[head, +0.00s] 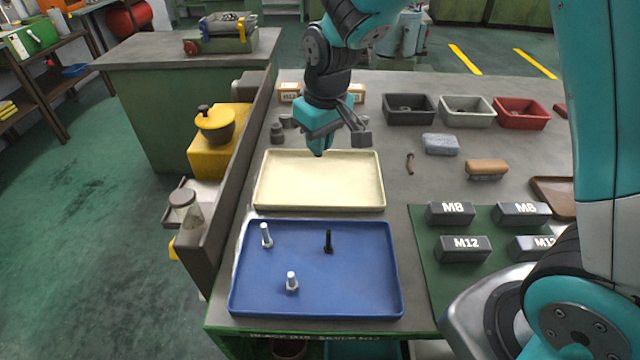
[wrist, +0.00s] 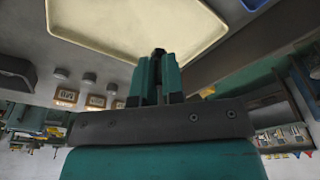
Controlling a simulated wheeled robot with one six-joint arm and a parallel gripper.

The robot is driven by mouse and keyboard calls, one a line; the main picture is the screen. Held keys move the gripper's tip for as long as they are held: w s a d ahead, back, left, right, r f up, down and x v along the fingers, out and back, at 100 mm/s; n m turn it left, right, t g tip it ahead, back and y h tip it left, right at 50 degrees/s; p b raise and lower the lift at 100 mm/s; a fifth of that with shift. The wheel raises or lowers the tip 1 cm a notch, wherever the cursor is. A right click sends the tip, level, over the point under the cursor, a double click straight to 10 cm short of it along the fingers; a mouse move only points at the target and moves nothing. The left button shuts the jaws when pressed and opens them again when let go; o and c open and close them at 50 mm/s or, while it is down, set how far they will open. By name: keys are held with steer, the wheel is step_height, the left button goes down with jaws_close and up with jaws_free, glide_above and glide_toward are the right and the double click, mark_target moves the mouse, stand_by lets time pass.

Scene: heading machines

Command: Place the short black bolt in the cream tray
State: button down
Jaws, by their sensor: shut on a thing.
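The cream tray (head: 320,206) lies empty on the grey bench, behind the blue tray (head: 316,311). My gripper (head: 318,149) is above the far edge of the cream tray. In the wrist view my gripper (wrist: 158,75) is shut on a small black bolt (wrist: 158,52). Only its dark end shows between the fingertips; its length is hidden. The cream tray (wrist: 140,50) also shows there, beyond the fingertips. Another black bolt (head: 328,241) stands in the blue tray, with two silver bolts (head: 266,235) (head: 291,282).
Black (head: 409,109), grey-green (head: 466,112) and red bins (head: 521,113) stand at the back right. Dark blocks marked M8 and M12 (head: 466,249) sit on a green mat (head: 445,280). A raised rail (head: 233,175) runs along the bench's left side.

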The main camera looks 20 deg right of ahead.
mark_target(318, 197)
step_height(318, 197, down, 12)
steer(key=shift+r+p, duration=0.15)
steer(key=shift+p, duration=0.5)
steer(key=shift+f, duration=0.2)
steer(key=c, duration=1.2)
jaws_free()
steer(key=shift+r, duration=0.2)
